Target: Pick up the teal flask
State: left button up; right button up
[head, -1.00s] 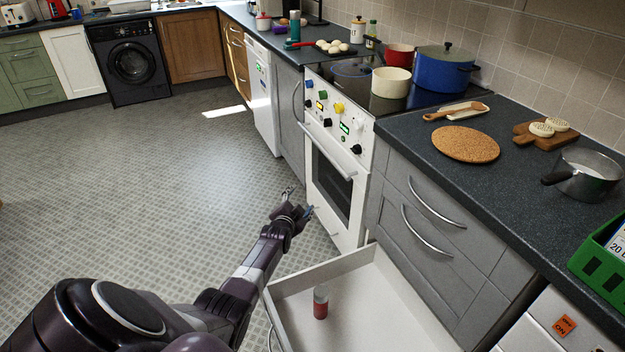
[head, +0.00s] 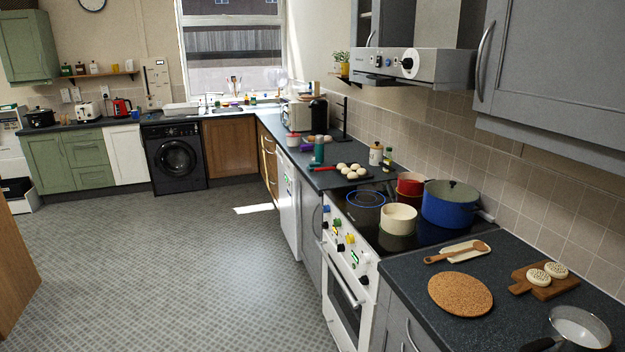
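A teal flask (head: 319,149) stands upright on the dark worktop beyond the stove, in the head view. Neither of my grippers is in view.
The stove (head: 344,287) holds a cream pot (head: 398,219), a red pot (head: 411,184) and a blue pot (head: 450,204). A cork mat (head: 460,294) lies nearer. The tiled floor (head: 190,270) is clear.

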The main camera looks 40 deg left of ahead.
aim_at(319, 138)
jog(key=k+j, duration=0.1)
jog(key=j, duration=0.3)
jog(key=k+j, duration=0.1)
jog(key=j, duration=0.3)
jog(key=k+j, duration=0.1)
jog(key=j, duration=0.3)
jog(key=k+j, duration=0.1)
jog(key=j, duration=0.3)
jog(key=k+j+z, duration=0.1)
jog(key=j, duration=0.25)
jog(key=k+j, duration=0.1)
jog(key=j, duration=0.3)
jog(key=i+j, duration=0.1)
jog(key=j, duration=0.3)
jog(key=i+j, duration=0.15)
jog(key=j, duration=0.25)
jog(key=i+j, duration=0.1)
jog(key=j, duration=0.3)
jog(key=i+j+z, duration=0.1)
jog(key=j, duration=0.3)
jog(key=i+j, duration=0.15)
jog(key=j, duration=0.25)
jog(key=i+j, duration=0.1)
jog(key=j, duration=0.3)
